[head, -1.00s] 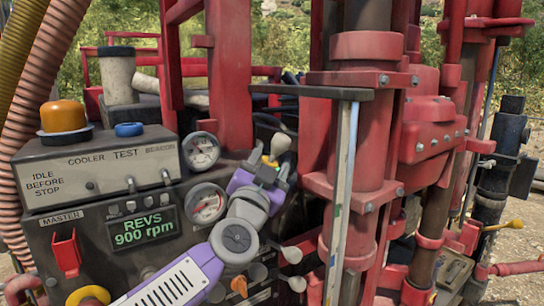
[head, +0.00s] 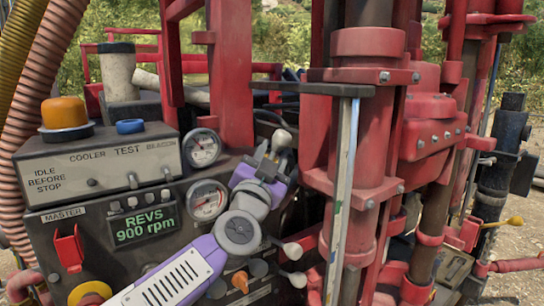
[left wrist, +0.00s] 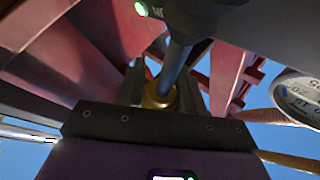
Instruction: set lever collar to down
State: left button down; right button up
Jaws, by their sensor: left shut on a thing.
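The lever (head: 281,139) with a pale round knob stands on the right part of the control panel in the head view. My left gripper (head: 268,163) is at this lever, just below the knob. In the left wrist view, the lever's dark grey shaft (left wrist: 174,66) runs down to a brass-coloured collar (left wrist: 158,97). The fingers of my left gripper (left wrist: 160,90) stand on either side of the collar, shut on it. The lower part of the collar is hidden behind the gripper's dark body. My right gripper is not in view.
Two gauges (head: 207,200) and a REVS display (head: 145,226) reading 900 rpm are left of my gripper. Other levers with pale knobs (head: 292,251) stick out below it. A red drill mast (head: 362,150) and pale upright rail (head: 341,200) stand close on the right.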

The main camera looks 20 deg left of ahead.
pick_arm(q)
jog(key=shift+a+f, duration=0.25)
jog(key=shift+f, duration=0.5)
jog(key=c, duration=1.1)
grip_release()
jog(key=shift+o, duration=1.2)
jog(key=shift+a, duration=0.15)
jog(key=shift+s+f+b, duration=0.15)
jog(key=shift+s+b, duration=0.2)
jog(key=shift+s, duration=0.2)
jog(key=b+v, duration=0.1)
jog(key=v, duration=0.5)
jog(key=shift+s, duration=0.25)
jog(key=shift+f, duration=0.1)
